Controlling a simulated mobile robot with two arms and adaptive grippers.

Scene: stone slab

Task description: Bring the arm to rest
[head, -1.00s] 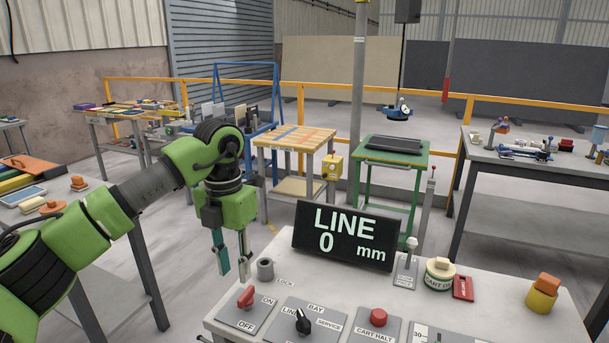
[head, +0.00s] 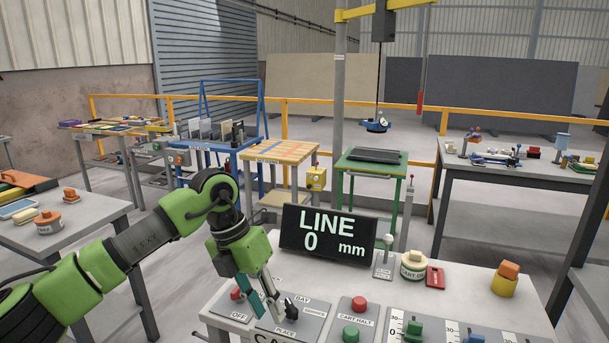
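My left arm comes in from the left over the control console (head: 225,300). Its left gripper (head: 269,312) points down, with its two fingers apart and nothing seen between them. I cannot tell whether a finger touches the knob or panel. The red ON/OFF switch (head: 236,293) is left of the gripper, partly hidden by it. The display (head: 327,236) reads LINE 0 mm. My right gripper is not in view.
Right of the selector are a red button (head: 358,303), a green button (head: 350,333) and a green slider (head: 413,330). A side table (head: 110,212) is at left.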

